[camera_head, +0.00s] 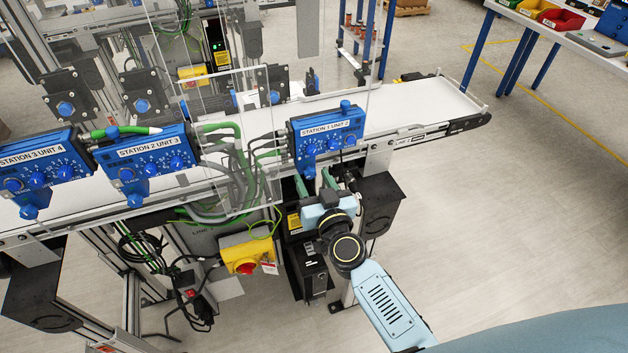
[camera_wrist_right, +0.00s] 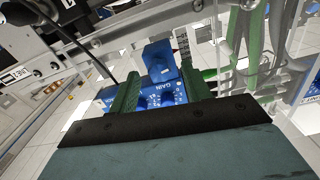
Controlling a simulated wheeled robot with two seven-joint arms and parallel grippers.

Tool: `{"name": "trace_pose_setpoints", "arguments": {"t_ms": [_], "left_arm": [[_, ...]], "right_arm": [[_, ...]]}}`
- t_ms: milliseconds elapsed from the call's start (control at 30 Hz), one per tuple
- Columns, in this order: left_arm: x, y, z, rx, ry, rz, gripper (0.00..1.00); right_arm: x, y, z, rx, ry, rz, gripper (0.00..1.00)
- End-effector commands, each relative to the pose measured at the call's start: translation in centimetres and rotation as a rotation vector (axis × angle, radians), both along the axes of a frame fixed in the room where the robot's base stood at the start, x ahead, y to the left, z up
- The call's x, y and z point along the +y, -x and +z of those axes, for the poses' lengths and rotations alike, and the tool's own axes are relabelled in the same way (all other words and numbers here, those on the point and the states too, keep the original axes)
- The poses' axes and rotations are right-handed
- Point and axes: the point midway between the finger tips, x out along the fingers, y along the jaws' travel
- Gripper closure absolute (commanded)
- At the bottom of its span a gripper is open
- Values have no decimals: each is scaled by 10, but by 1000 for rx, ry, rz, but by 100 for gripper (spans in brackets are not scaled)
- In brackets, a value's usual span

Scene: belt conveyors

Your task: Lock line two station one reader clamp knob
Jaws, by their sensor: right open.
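The blue reader labelled "STATION 1 UNIT 2" (camera_head: 326,127) is mounted at the front edge of the white belt in the head view. In the right wrist view the open green fingers (camera_wrist_right: 158,92) are on either side of the blue reader face marked "NIVO" (camera_wrist_right: 163,88). Contact cannot be told.
Readers "STATION 2 UNIT 3" (camera_head: 150,160) and "STATION 3 UNIT 4" (camera_head: 36,165) sit to the left. Grey and green cables (camera_head: 238,165) hang beside the reader. A yellow switch box (camera_head: 250,254) and a black box (camera_head: 379,203) are near my arm.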

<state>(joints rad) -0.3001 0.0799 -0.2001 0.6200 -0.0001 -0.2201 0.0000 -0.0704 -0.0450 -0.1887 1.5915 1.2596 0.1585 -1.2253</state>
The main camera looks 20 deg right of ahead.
Motion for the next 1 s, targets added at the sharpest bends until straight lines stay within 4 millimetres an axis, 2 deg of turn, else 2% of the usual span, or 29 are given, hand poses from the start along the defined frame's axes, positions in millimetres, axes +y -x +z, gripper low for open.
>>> {"name": "trace_pose_setpoints", "arguments": {"t_ms": [300, 633, 1000], "left_arm": [[0, 0, 0, -1, 0, 0, 64], [0, -1, 0, -1, 0, 0, 64], [0, -1, 1, -1, 0, 0, 64]], "right_arm": [[0, -2, 0, 0, 0, 0, 53], [0, -2, 0, 0, 0, 0, 96], [0, -2, 0, 2, -63, 0, 96]]}}
